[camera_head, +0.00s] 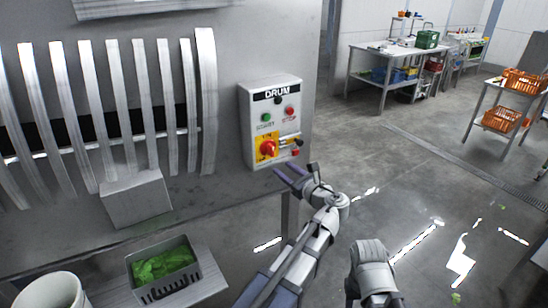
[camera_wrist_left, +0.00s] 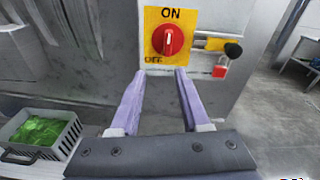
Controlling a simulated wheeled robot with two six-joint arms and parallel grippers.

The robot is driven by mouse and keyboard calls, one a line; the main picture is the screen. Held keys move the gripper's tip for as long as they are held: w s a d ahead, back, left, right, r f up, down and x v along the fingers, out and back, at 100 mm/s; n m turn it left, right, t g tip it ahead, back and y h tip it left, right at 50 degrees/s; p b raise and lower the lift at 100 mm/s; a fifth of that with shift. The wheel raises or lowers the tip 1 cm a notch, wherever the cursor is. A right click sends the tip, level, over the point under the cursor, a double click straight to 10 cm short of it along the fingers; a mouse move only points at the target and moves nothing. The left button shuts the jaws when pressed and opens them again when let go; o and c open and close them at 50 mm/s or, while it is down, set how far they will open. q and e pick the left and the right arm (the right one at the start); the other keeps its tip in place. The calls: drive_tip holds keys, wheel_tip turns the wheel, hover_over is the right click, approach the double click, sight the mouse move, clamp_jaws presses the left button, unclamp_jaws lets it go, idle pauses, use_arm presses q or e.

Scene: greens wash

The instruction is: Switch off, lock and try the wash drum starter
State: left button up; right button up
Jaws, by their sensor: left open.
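The grey starter box marked DRUM (camera_head: 277,81) is on the machine's side wall, with a green START button (camera_head: 266,117) and a red STOP button (camera_head: 289,111). Below them is a red rotary knob (camera_head: 267,148) on a yellow plate (camera_wrist_left: 150,57). In the left wrist view the knob's white bar (camera_wrist_left: 168,41) stands upright, towards ON. A yellow piece with a black end (camera_wrist_left: 232,50) sticks out at right, with a red padlock (camera_wrist_left: 220,68) just below. My left gripper (camera_wrist_left: 161,71) is open and empty, fingertips just below the knob. My right gripper is not in view.
Curved metal ribs (camera_head: 106,115) and a grey block (camera_head: 135,197) are left of the box. A crate of greens (camera_head: 165,266) and a white bucket (camera_head: 50,292) stand lower left. Tables (camera_head: 385,55) and orange crates (camera_head: 522,83) are farther right. Open wet floor lies between.

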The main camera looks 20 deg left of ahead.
sight(273, 151)
use_arm(q)
drive_tip(key=shift+w+a+r+m+t+y, duration=0.15)
drive_tip(key=shift+w+a+r+m, duration=0.2)
drive_tip(key=shift+w+a, duration=0.7)
drive_tip(key=shift+w+a+r+m+t+y, duration=0.1)
drive_tip(key=shift+w+a+r+m, duration=0.15)
drive_tip(key=shift+w+a, duration=0.75)
drive_tip(key=shift+w+a+r+m+t+y, duration=0.15)
drive_tip(key=shift+w+a+r+m, duration=0.2)
drive_tip(key=shift+w+a, duration=0.7)
drive_tip(key=shift+f, duration=0.1)
drive_tip(key=shift+c, duration=0.3)
clamp_jaws()
